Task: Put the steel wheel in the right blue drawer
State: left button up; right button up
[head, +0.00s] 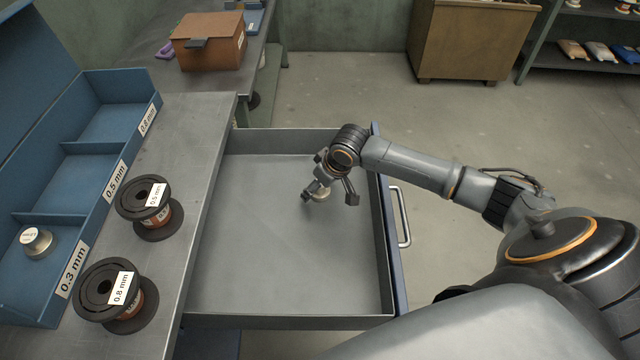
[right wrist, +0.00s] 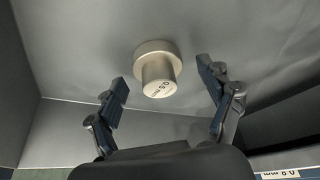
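A small steel wheel (right wrist: 158,70) with a stepped hub and printed text lies on the floor of the open blue-fronted drawer (head: 265,260). In the head view the wheel (head: 318,192) is partly hidden by my right gripper (head: 330,197). My right gripper (right wrist: 163,88) is open above the drawer floor. Its two fingers stand on either side of the wheel, with a gap on both sides in the wrist view. A similar steel piece (head: 37,241) sits in the 0.3 mm compartment of the blue bin (head: 96,200). My left gripper is not in view.
Two dark spools, labelled 0.5 mm (head: 147,203) and 0.8 mm (head: 112,292), stand on the steel bench (head: 200,140) left of the drawer. A brown box (head: 210,45) stands behind. The drawer's walls surround my right gripper; the rest of its floor is clear.

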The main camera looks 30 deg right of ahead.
jog(key=v, duration=1.2)
jog(key=shift+r+p, duration=0.15)
jog(key=shift+p, duration=0.3)
